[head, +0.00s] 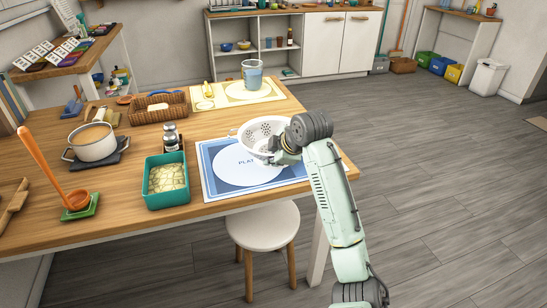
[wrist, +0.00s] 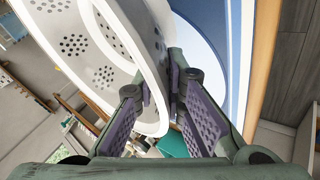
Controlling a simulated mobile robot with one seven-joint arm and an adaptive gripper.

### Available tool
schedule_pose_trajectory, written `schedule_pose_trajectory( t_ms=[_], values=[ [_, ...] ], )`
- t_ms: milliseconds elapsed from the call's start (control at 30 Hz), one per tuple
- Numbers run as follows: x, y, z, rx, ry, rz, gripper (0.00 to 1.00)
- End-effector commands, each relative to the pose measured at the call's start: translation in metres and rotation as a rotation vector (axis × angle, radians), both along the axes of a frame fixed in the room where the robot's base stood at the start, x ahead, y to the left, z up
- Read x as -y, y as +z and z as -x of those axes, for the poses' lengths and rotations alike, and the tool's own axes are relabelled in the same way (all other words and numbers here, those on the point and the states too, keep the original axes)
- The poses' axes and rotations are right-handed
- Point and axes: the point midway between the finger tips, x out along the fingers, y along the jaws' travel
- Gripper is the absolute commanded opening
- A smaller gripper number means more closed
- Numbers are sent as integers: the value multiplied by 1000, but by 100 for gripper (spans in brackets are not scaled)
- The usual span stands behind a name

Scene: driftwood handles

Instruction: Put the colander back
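A white colander with round holes (head: 259,128) is over the back of the blue "PLATE" placemat (head: 213,183), near the table's right end. I cannot tell whether it rests on the mat or hangs just above it. My gripper (head: 280,153) is at its near right side. In the wrist view the colander (wrist: 75,45) fills the upper left, with its inside showing. Its rim passes between my gripper's fingers (wrist: 158,88), which close in on it from both sides. The fingertips are partly hidden by the rim.
On the wooden table (head: 135,221) are a teal box (head: 167,196), a pot (head: 93,145), shakers (head: 170,137), a basket (head: 158,108) and an orange ladle (head: 45,165). A glass (head: 252,76) stands on a yellow placemat behind. A stool (head: 263,226) stands in front. The floor at right is clear.

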Motion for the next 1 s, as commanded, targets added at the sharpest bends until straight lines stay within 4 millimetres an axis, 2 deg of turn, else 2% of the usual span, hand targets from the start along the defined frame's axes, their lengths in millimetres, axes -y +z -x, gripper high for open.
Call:
schedule_pose_trajectory(
  t_ms=[167, 567, 667, 1000],
  values=[
    [0, 0, 0, 0, 0, 0, 25],
    [2, 6, 3, 2, -1, -1, 25],
    [8, 17, 11, 4, -2, 0, 25],
    [31, 72, 51, 4, -1, 1, 25]
  ],
)
